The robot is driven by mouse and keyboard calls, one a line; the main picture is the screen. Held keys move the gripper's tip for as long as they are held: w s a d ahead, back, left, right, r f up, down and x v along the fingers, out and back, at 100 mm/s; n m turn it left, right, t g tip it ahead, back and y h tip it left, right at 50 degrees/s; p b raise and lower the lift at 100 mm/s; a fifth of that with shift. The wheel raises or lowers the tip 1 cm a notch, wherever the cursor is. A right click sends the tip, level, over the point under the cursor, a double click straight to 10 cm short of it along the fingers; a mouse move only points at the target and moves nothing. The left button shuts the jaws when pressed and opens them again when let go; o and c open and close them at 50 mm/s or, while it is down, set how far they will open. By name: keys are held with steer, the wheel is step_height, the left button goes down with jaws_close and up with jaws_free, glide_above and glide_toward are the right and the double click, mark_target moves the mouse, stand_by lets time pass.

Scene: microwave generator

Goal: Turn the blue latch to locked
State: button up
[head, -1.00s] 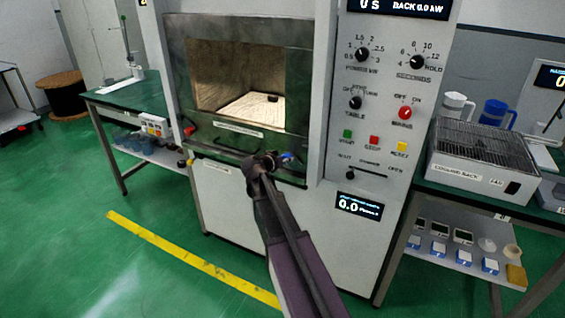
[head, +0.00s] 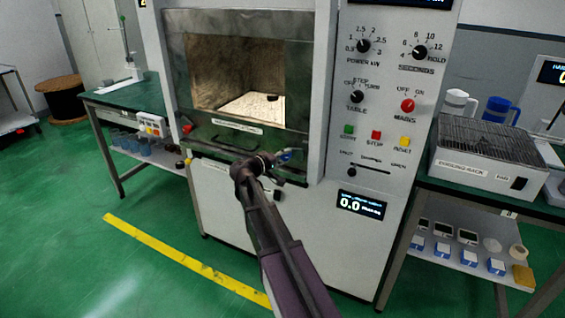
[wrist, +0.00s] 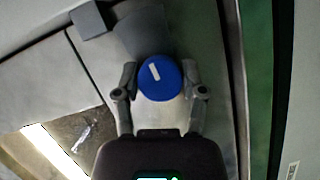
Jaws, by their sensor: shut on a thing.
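The blue latch is a round blue knob (wrist: 153,84) with a short white mark, set on a grey metal part in the wrist view. The mark tilts a little off the vertical of the picture. My gripper (wrist: 160,90) has one finger on each side of the knob and is shut on it. In the head view, a small bit of the blue latch (head: 285,156) shows at the tip of my gripper (head: 279,163), at the lower right of the oven door frame. My gripper hides most of it there. I cannot read a locked or unlocked label.
The oven chamber (head: 215,75) shows a small dark object (head: 272,98) on its bright floor. The control panel (head: 385,85) is to the right, with a slider (head: 370,170) below its buttons. Tables stand on both sides. Green floor is free at the left.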

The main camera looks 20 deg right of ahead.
steer(key=n+b, duration=0.1)
steer(key=n, duration=0.1)
steer(key=n+h+b, duration=0.1)
steer(key=n, duration=0.1)
steer(key=shift+d+n+t+h+b, duration=0.1)
steer(key=shift+n+t+h+b, duration=0.2)
steer(key=shift+b, duration=0.05)
stand_by(0.3)
steer(key=o, duration=1.2)
steer(key=shift+c, duration=0.2)
steer(key=shift+s, duration=0.1)
